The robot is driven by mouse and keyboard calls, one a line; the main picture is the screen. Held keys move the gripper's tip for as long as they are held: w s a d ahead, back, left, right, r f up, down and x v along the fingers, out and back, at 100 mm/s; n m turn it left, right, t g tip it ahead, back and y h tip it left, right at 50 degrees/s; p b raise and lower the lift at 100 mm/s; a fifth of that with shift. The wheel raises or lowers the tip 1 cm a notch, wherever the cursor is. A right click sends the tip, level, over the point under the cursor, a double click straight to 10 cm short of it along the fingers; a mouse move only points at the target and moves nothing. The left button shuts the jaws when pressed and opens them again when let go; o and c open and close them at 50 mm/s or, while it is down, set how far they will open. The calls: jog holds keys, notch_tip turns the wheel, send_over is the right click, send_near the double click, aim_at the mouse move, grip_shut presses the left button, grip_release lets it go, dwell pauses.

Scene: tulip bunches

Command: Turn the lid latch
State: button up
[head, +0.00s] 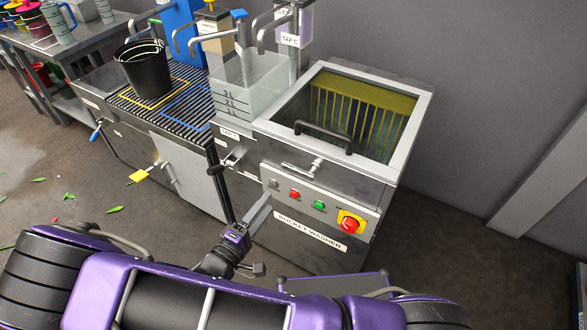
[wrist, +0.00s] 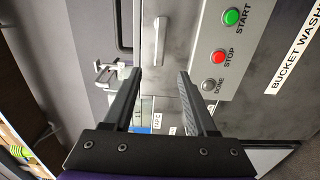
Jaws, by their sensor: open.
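The lid latch (head: 300,170) is a silver bar on the front of the bucket washer, just below the lid's front edge. It lies roughly along that edge. It also shows in the wrist view (wrist: 160,40), just beyond the fingertips. The washer lid (head: 417,108) lies flat on top, with a black handle (head: 323,135) and a see-through middle. My gripper (head: 266,199) is open and empty in front of the washer, lower and to the left of the latch. In the wrist view the gap between the fingers (wrist: 160,73) lines up with the latch, with nothing between them.
Below the latch are a grey button, a red button (head: 294,194), a green button (head: 319,205) and a red emergency stop (head: 350,224). A valve handle (head: 226,162) is left of the latch. A sink counter with a black bucket (head: 143,67) stands left.

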aim_at(292, 171)
jog(key=b+x, duration=0.1)
jog(key=x, duration=1.3)
jog(key=shift+w+d, duration=0.15)
jog(key=shift+w, duration=0.05)
grip_shut()
dwell(0.8)
